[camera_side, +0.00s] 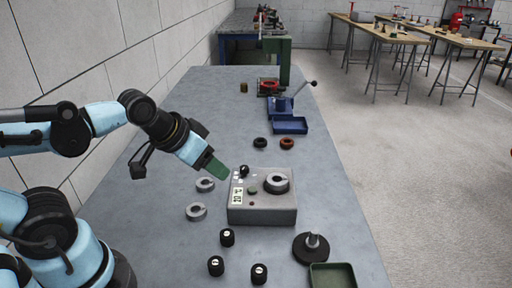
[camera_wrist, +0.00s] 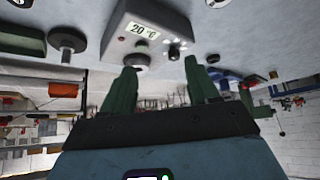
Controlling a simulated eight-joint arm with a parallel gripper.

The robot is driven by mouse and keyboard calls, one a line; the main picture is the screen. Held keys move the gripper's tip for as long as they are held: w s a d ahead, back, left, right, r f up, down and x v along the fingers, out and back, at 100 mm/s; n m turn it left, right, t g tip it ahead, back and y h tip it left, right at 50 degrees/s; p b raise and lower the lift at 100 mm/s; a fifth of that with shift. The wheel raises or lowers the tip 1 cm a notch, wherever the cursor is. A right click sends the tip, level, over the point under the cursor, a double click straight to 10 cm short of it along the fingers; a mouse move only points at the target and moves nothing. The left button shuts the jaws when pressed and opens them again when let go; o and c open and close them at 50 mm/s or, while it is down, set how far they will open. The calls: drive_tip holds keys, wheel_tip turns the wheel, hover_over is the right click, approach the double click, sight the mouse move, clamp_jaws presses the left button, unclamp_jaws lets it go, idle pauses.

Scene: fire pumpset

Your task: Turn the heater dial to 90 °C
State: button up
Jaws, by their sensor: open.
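The heater is a light grey box (camera_side: 262,212) in the middle of the bench, also in the wrist view (camera_wrist: 122,20). Its display (camera_wrist: 143,30) reads 20 °C. The heater dial is a small black knob (camera_side: 244,171) at the far left corner of its top; it also shows in the wrist view (camera_wrist: 174,52) beside white marks.
Two grey rings (camera_side: 200,198) lie left of the heater. Several black cylinders (camera_side: 227,237) stand in front, with a black disc-based part (camera_side: 311,248) and a green tray (camera_side: 333,276) at front right. Black and red rings (camera_side: 287,143) and blue trays (camera_side: 290,125) lie behind.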

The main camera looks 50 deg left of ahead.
drive_tip(key=shift+w+r, duration=0.25)
drive_tip(key=shift+r, duration=0.05)
drive_tip(key=shift+c, duration=0.6)
wheel_tip(320, 180, up, 5)
drive_tip(key=n+g, duration=0.7)
drive_tip(key=n, duration=0.2)
hover_over(244, 168)
wheel_tip(244, 168, down, 12)
drive_tip(key=shift+f, duration=0.15)
drive_tip(key=shift+c, duration=0.2)
clamp_jaws()
